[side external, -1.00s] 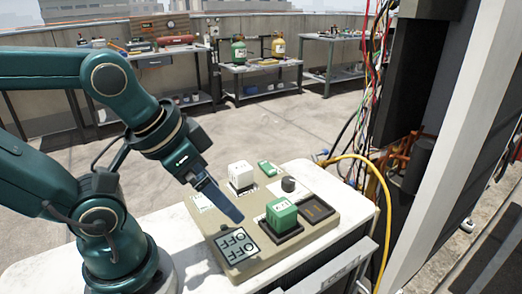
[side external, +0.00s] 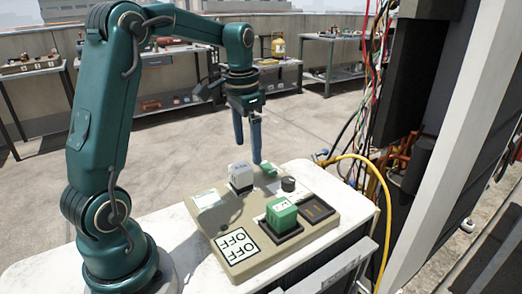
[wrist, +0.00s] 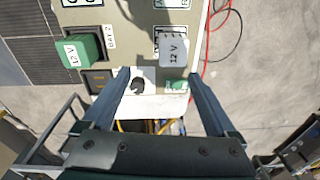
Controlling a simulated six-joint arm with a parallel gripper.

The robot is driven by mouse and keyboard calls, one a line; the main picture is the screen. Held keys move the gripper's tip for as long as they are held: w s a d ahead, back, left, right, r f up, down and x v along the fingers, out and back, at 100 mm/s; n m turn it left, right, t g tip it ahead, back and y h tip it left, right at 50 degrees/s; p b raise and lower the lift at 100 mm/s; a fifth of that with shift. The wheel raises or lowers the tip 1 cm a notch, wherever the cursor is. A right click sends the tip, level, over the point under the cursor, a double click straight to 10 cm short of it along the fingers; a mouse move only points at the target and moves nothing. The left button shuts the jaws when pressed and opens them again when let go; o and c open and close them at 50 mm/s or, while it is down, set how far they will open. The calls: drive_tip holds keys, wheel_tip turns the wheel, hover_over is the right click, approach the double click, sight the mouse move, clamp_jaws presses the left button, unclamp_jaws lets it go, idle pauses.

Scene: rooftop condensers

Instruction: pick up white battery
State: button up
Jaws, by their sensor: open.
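The white battery (side external: 240,176) stands on the beige panel (side external: 208,222), towards its back left in the side view. In the wrist view the white battery (wrist: 173,54), marked 12 V, lies just beyond the fingertips, nearer the right finger. My gripper (side external: 248,153) points down with its fingers apart and empty, above and slightly behind the battery in the side view. In the wrist view, my gripper (wrist: 163,80) has both fingers spread wide, with nothing between them touching.
A green battery (side external: 281,213) sits in a dark holder on the panel, also visible in the wrist view (wrist: 82,50). A black knob (side external: 288,184) and small green piece (side external: 268,168) are near the white battery. A yellow hose (side external: 376,180) and cables run at the right.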

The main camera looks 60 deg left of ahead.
sight(241, 167)
drive_tip(key=shift+n+g, duration=0.4)
drive_tip(key=shift+n, duration=0.1)
drive_tip(key=f, duration=0.1)
drive_tip(key=a+f, duration=0.2)
drive_tip(key=shift+s+a+f, duration=0.2)
drive_tip(key=shift+s+f, duration=0.05)
drive_tip(key=shift+s, duration=0.05)
drive_tip(key=shift+f, duration=2.4)
drive_tip(key=shift+c, duration=0.3)
clamp_jaws()
